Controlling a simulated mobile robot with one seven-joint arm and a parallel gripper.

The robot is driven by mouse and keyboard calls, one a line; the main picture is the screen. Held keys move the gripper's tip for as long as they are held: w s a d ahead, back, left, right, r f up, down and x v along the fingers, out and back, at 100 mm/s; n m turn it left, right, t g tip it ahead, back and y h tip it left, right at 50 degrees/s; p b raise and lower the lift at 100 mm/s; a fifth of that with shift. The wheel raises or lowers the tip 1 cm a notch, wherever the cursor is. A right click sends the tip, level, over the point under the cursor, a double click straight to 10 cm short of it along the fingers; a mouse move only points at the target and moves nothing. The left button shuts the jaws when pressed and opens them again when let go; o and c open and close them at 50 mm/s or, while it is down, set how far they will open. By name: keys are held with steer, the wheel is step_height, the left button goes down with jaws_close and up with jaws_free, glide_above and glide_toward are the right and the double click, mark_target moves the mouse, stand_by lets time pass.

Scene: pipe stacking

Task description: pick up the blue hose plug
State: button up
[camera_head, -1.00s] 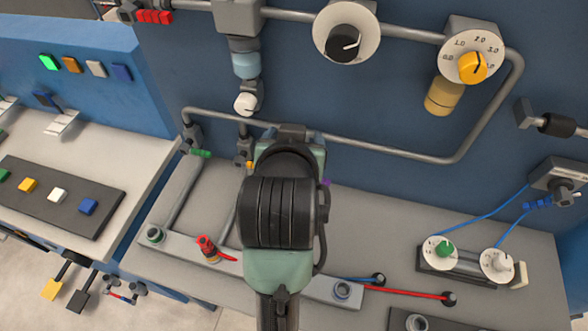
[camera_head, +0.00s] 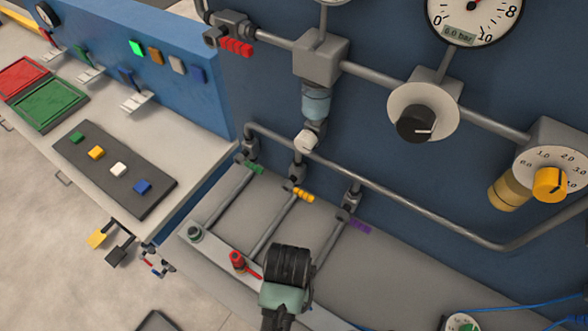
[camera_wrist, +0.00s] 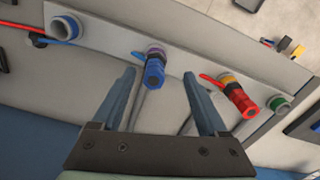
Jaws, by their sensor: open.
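The blue hose plug (camera_wrist: 154,72) shows in the wrist view, standing at a purple-ringed port on the light grey rail (camera_wrist: 115,37). My gripper (camera_wrist: 158,75) is open, with one finger on each side of the plug in the picture. The fingers appear apart from it, and I cannot tell how far along its depth they reach.
A red hose plug (camera_wrist: 238,95) stands beside the right finger in the wrist view; it also shows in the head view (camera_head: 238,261). A green-ringed port (camera_wrist: 279,102) is beyond it. Grey pipes (camera_head: 275,225) run behind the rail.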

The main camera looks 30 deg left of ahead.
steer(key=f, duration=0.4)
steer(key=shift+w+d+p, duration=0.3)
steer(key=shift+p, duration=0.05)
steer(key=shift+f, duration=0.6)
steer(key=shift+c, duration=0.3)
jaws_close()
stand_by(0.4)
